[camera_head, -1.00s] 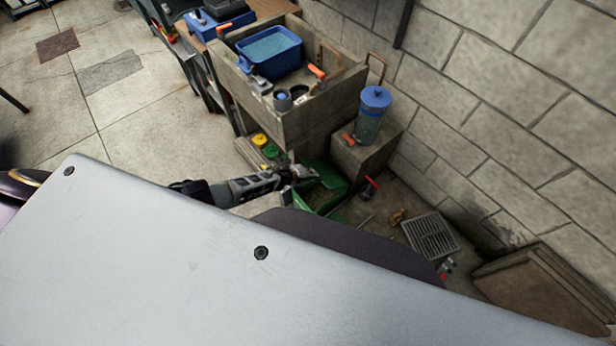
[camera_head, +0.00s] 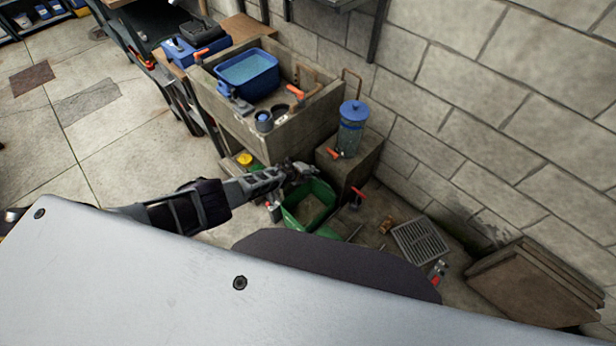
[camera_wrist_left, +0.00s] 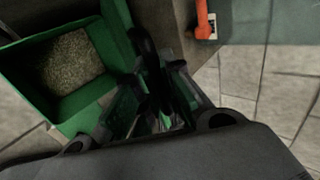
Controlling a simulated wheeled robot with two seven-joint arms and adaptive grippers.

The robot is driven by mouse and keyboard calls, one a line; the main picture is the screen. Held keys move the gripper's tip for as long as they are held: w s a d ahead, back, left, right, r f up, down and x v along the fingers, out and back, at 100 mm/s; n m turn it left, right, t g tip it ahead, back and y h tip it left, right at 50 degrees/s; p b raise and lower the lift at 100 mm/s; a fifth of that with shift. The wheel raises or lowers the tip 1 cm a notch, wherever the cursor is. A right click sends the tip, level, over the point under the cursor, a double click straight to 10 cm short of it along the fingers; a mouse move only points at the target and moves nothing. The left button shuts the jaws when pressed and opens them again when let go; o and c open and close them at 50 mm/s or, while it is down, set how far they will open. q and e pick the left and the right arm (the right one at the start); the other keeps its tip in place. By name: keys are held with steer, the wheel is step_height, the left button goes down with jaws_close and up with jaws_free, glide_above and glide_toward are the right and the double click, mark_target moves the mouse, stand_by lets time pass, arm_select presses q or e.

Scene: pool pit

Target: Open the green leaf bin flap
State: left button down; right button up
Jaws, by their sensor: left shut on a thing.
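The green leaf bin (camera_head: 290,219) stands on the floor below the concrete sink. Its mouth is open, and greyish speckled contents show inside. In the left wrist view the bin (camera_wrist_left: 85,103) fills the upper left. My left gripper (camera_head: 303,170) is at the bin's far edge. In the left wrist view the gripper (camera_wrist_left: 155,110) is shut on a green edge beside the opening, which looks like the flap; the dark fingers hide much of it. My right gripper is in neither view.
A concrete sink (camera_head: 235,127) with a blue tub (camera_head: 247,75) stands behind the bin. A concrete block (camera_head: 345,165) carries a blue-lidded canister (camera_head: 351,125). A floor grate (camera_head: 420,242) and leaning boards (camera_head: 535,285) lie to the right. Open floor is at left.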

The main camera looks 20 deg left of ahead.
arm_select(q)
steer(key=shift+w+d+r, duration=0.2)
steer(key=shift+w+d, duration=0.1)
steer(key=shift+w, duration=0.15)
steer(key=shift+w+d+r, duration=0.15)
steer(key=shift+w+d, duration=0.1)
steer(key=shift+w, duration=0.2)
steer(key=shift+w+d+r+b, duration=0.1)
steer(key=shift+w+d+b, duration=0.1)
steer(key=shift+w+b, duration=0.15)
steer(key=shift+w+d+r, duration=0.2)
steer(key=shift+w+d, duration=0.15)
steer(key=shift+w, duration=0.15)
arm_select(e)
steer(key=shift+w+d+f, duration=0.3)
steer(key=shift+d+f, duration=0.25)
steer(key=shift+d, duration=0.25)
arm_select(q)
steer(key=shift+w, duration=0.15)
steer(key=c, duration=1.5)
jaws_free()
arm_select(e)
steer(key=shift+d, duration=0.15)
arm_select(q)
steer(key=shift+r, duration=0.15)
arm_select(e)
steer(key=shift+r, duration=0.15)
